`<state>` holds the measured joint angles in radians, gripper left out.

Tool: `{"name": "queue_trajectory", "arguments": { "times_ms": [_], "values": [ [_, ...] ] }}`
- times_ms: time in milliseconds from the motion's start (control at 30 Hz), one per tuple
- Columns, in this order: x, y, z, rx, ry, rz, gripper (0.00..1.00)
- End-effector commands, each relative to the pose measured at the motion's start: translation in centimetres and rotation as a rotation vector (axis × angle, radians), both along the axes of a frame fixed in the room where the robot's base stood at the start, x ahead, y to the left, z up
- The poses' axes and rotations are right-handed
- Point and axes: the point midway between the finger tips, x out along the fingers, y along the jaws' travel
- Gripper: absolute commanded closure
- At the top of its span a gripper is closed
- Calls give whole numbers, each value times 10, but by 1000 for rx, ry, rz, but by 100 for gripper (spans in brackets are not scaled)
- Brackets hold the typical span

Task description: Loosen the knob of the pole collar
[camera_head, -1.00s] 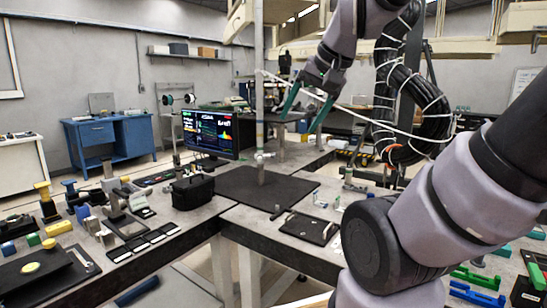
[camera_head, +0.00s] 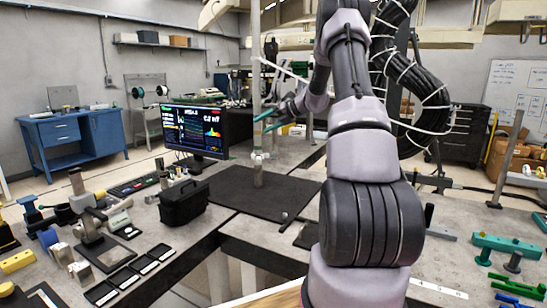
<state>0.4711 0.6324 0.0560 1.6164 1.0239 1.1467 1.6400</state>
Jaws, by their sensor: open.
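A slim upright pole (camera_head: 257,90) stands on a dark square base plate (camera_head: 230,190). A small pale collar (camera_head: 258,157) sits low on the pole, a little above the plate. A small knob-like part seems to stick out at its side, too small to make out clearly. My gripper (camera_head: 264,121) has teal fingers, parted and empty, pointing left toward the pole. In the picture it is above the collar, close to the pole's right side. I cannot tell whether a finger touches the pole.
A thin white rod (camera_head: 285,72) slants from the pole's upper part toward my arm. A monitor (camera_head: 195,130) and a black case (camera_head: 183,202) stand left of the pole. Small fixtures crowd the left bench. The plate is mostly bare around the pole.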

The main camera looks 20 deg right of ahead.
Motion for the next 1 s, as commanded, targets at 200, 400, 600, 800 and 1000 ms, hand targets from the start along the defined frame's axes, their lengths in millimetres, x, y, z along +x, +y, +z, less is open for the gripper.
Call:
{"name": "queue_trajectory", "arguments": {
  "times_ms": [200, 400, 600, 800, 1000],
  "values": [
    [50, -92, -98, 472, 214, -352, 27],
    [63, -143, -154, 754, 315, -530, 27],
    [70, -154, -171, 839, 342, -577, 27],
    [97, -138, -179, 837, 342, -574, 27],
    [129, -120, -188, 836, 341, -575, 27]
  ]
}}
